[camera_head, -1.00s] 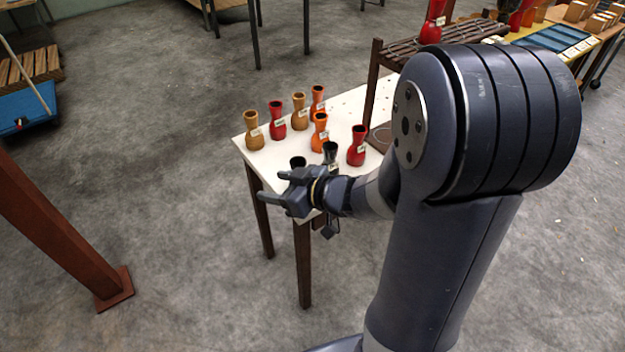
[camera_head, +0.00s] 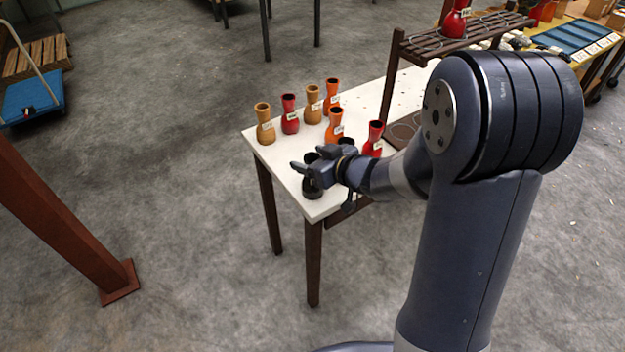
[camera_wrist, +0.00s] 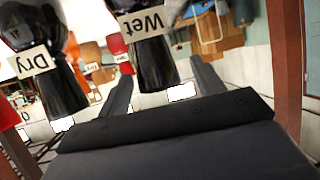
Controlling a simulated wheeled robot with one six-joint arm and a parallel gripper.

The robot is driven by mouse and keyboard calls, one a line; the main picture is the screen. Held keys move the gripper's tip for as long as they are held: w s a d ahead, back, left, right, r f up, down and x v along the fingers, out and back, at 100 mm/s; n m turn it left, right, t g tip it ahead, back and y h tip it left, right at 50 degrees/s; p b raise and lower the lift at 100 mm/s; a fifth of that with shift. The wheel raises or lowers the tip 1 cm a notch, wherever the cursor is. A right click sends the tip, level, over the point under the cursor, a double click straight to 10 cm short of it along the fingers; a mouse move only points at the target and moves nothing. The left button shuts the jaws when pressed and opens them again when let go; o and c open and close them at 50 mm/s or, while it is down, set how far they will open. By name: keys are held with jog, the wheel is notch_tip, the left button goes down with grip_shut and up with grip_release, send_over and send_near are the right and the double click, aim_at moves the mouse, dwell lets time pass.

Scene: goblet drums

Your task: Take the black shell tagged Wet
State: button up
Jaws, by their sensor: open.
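The black shell tagged Wet (camera_wrist: 154,62) shows in the wrist view, its white tag readable but upside down. It sits between my gripper's (camera_wrist: 162,82) two spread fingers, with a gap on each side; I cannot tell how deep it is. In the head view a black shell (camera_head: 313,191) stands at the near corner of the white table (camera_head: 266,146), partly hidden by my open gripper (camera_head: 310,161). A second black shell, tagged Dry (camera_wrist: 58,92), is left in the wrist view. In the head view another black shell (camera_head: 346,141) is mostly hidden behind my gripper.
Red, orange and tan shells stand close behind on the table, including an orange one (camera_head: 335,124) and a red one (camera_head: 374,138). A dark slatted rack (camera_head: 470,37) rises at the right. Open floor lies left of the table.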

jog(key=shift+w, duration=0.1)
jog(key=shift+c, duration=0.2)
jog(key=c, duration=1.3)
